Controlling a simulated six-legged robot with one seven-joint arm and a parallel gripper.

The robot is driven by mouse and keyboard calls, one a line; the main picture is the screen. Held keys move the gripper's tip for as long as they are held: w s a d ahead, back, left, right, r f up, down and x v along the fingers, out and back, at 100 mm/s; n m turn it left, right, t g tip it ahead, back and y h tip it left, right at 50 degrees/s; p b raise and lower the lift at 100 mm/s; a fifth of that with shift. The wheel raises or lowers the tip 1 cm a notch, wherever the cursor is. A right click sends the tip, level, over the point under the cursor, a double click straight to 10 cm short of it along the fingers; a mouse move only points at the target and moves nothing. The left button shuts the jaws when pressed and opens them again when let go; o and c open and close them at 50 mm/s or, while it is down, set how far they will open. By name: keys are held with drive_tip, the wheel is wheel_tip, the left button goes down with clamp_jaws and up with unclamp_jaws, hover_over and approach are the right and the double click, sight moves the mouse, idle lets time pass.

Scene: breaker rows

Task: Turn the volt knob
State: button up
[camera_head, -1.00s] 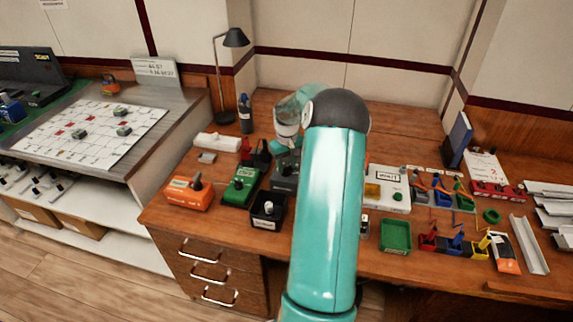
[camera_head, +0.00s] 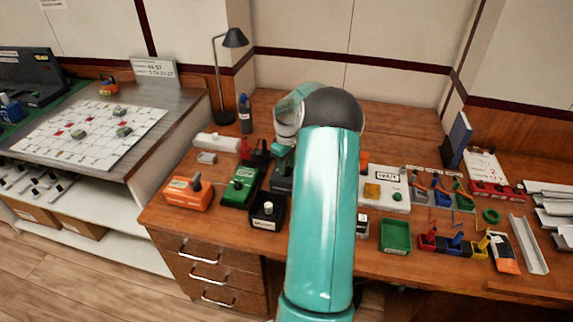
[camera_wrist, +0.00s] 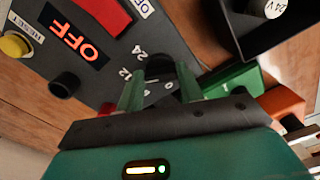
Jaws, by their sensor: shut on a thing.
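The volt knob (camera_wrist: 160,66) is a black round knob on a dark grey panel (camera_wrist: 108,78), with the marks 24, 12 and 0 around it. My gripper (camera_wrist: 160,88) has its two green fingers on either side of the knob and is shut on it. The fingers hide part of the knob and its dial, so I cannot tell where it points. The panel's display (camera_wrist: 78,42) reads OFF in red. In the head view, the dark panel (camera_head: 281,180) shows only partly beside my arm.
Near the knob are a red switch (camera_wrist: 104,14), a yellow RESET button (camera_wrist: 14,46) and a small black knob (camera_wrist: 65,85). A black box (camera_head: 267,212) holding a 24 V peg stands in front. Green (camera_head: 241,186) and orange (camera_head: 187,193) devices stand to the left.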

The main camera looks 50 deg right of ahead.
sight(287, 167)
drive_tip(key=shift+r, duration=0.1)
drive_tip(key=o, duration=1)
wheel_tip(287, 167, up, 14)
drive_tip(key=shift+a+f, duration=0.1)
drive_tip(key=shift+f, duration=0.1)
